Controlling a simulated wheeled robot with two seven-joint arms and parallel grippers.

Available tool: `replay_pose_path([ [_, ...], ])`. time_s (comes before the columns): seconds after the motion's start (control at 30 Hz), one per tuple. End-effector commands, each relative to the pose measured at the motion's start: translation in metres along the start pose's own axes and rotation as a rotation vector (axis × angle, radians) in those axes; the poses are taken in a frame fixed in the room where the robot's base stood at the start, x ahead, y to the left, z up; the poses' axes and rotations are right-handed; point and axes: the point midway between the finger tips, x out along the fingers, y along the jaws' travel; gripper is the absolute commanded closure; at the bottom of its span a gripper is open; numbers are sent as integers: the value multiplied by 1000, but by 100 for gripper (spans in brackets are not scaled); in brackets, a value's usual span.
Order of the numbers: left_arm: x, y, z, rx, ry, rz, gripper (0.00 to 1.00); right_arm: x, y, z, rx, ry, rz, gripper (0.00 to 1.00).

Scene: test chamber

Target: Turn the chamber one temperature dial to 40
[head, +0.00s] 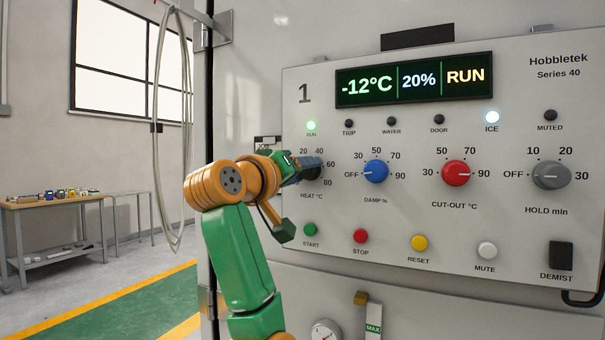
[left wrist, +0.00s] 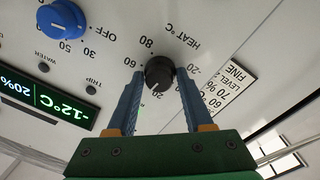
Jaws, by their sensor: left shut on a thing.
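The display (head: 414,80) reads -12°C, 20% and RUN. My right gripper is not in view.
To the right are a blue DAMP dial (head: 376,171), a red CUT-OUT dial (head: 456,173) and a grey HOLD dial (head: 550,175). Several push buttons, including green START (head: 310,229), lie below. A hanging cable loop (head: 156,120) is left of the panel. A bench (head: 60,200) stands far left.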

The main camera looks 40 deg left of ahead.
Motion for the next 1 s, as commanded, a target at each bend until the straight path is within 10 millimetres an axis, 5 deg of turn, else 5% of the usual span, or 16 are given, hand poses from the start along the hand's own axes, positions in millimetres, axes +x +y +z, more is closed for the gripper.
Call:
replay_pose_path([
  [0.4,1,-1,2,230,-19,-2,100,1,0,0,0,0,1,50],
  [1.0,1,-2,3,286,-26,-1,100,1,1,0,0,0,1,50],
])
